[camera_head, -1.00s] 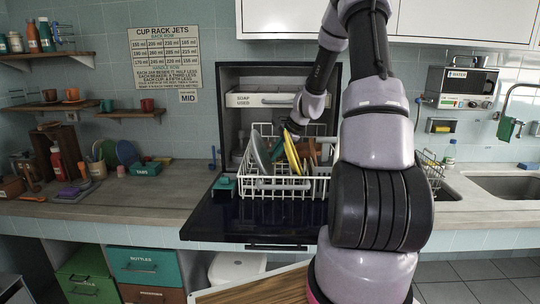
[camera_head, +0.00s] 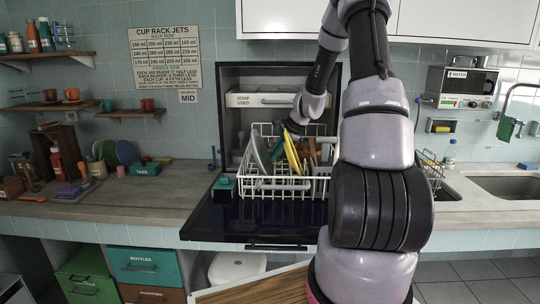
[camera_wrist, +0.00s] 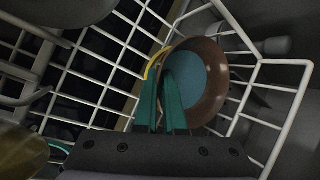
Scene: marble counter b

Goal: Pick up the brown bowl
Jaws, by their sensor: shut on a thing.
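The brown bowl (camera_wrist: 209,88), with a blue-grey inside, stands tilted on its side in the white wire dish rack (camera_head: 292,188). My gripper (camera_wrist: 165,80), with green fingers, is shut on the bowl's rim at its left side in the wrist view. The fingers hide part of the bowl. In the head view my gripper (camera_head: 291,128) reaches down into the rack from above, and the bowl is hard to make out among the dishes.
A grey plate (camera_head: 261,153) and a yellow plate (camera_head: 292,153) stand upright in the rack close to my gripper. The rack's wires surround the bowl. A drawer labelled for soap (camera_head: 276,99) is above. The counter to the left (camera_head: 130,195) has clear room near its front.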

